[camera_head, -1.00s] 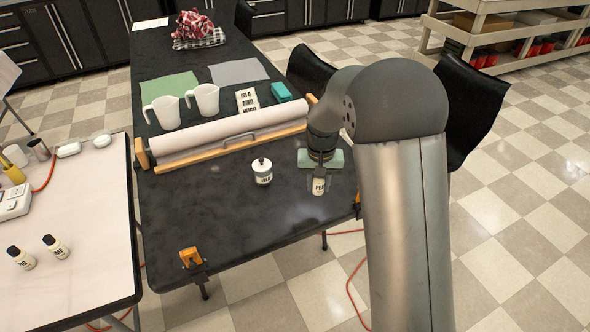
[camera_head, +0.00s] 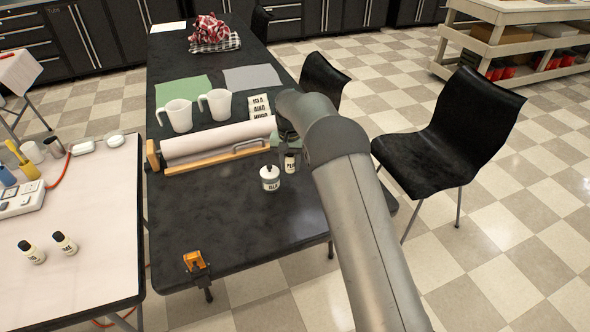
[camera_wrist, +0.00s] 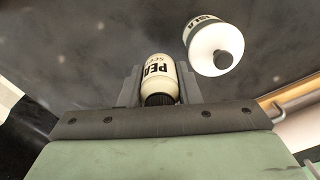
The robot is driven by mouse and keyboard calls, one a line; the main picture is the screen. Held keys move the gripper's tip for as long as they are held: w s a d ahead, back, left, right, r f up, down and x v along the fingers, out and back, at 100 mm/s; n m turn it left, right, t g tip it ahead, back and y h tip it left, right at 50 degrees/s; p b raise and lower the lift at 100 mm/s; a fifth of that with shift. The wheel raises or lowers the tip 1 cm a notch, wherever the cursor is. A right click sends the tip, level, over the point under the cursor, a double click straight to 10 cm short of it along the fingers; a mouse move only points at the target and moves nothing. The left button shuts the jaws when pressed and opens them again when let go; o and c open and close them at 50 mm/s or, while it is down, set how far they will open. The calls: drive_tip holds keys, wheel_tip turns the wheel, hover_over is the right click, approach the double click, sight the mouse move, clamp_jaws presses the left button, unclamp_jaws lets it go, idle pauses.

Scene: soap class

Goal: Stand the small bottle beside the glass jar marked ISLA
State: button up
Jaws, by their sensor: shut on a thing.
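The small bottle (camera_head: 290,163) is white with a dark cap and a label starting "PE"; in the wrist view the bottle (camera_wrist: 159,78) shows between the fingers. My gripper (camera_head: 290,160) is shut on it; in the wrist view my gripper (camera_wrist: 160,85) has a finger on each side of it. The glass jar marked ISLA (camera_head: 270,179) is white with a dark top and stands on the black table, just left of the bottle. The jar (camera_wrist: 214,45) also shows at the upper right of the wrist view, apart from the bottle. I cannot tell whether the bottle's base touches the table.
The paper roll on its wooden holder (camera_head: 215,141) lies just behind the jar. Two white mugs (camera_head: 178,115) stand beyond it. An orange clamp (camera_head: 194,261) grips the front table edge. Two more small bottles (camera_head: 65,242) stand on the white table.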

sight(295, 179)
drive_tip(key=w+f, duration=0.1)
drive_tip(key=f, duration=0.1)
drive_tip(key=w+d+f, duration=0.1)
drive_tip(key=f, duration=0.1)
drive_tip(key=shift+w+d+p, duration=0.15)
drive_tip(key=shift+w+p, duration=0.15)
drive_tip(key=shift+w, duration=0.1)
drive_tip(key=shift+f, duration=1.45)
drive_tip(key=o, duration=1)
wheel_tip(295, 179, up, 12)
drive_tip(key=shift+r+b, duration=0.2)
drive_tip(key=shift+b, duration=0.2)
